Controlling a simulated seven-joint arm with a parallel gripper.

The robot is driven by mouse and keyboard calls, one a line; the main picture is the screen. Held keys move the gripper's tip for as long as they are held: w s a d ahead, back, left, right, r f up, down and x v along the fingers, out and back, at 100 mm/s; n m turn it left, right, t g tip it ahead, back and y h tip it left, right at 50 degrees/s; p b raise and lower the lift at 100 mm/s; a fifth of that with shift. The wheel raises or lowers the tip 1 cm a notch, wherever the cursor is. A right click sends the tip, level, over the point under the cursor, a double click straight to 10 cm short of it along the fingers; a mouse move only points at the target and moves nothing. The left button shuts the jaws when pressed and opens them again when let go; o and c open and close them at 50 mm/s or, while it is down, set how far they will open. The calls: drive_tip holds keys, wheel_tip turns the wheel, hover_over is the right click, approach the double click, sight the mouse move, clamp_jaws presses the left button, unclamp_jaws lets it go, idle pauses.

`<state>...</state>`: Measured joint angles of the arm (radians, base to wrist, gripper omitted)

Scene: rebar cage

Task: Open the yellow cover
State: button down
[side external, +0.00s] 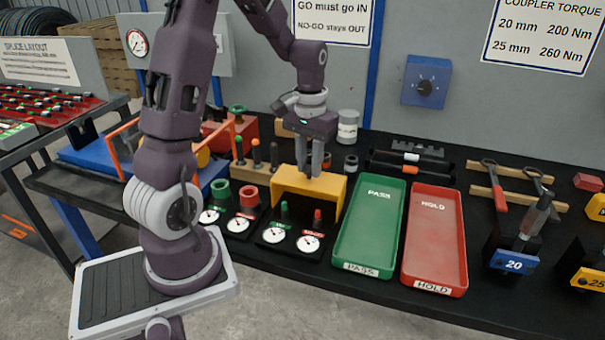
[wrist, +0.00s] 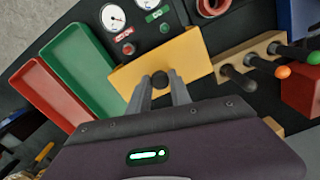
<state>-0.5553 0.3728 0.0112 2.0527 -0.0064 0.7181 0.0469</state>
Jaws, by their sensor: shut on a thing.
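The yellow cover (side external: 308,186) stands on the black bench over a black gauge panel with two dials, left of the green tray. Its front is open, and a green and a red gauge piece show below its top. My gripper (side external: 313,172) points down at the cover's top. In the wrist view, the yellow cover (wrist: 163,62) lies ahead of my gripper (wrist: 160,90), whose fingers are shut on a dark round knob (wrist: 160,79) on the cover. The cover looks level; its hinge cannot be seen.
The green PASS tray (side external: 370,226) and red HOLD tray (side external: 436,236) lie just right of the cover. A wooden rack (side external: 252,172) with several handled gauges stands close on its left. Jars and dark bars stand behind. The wall has a blue dial box (side external: 426,80).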

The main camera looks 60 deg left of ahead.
drive_tip(key=w+a, duration=0.4)
drive_tip(key=shift+w+a, duration=0.3)
drive_tip(key=shift+w, duration=0.05)
drive_tip(key=c, duration=1.2)
unclamp_jaws()
drive_tip(key=shift+r, duration=0.15)
wheel_tip(320, 180, up, 7)
drive_tip(key=shift+s+f, duration=0.1)
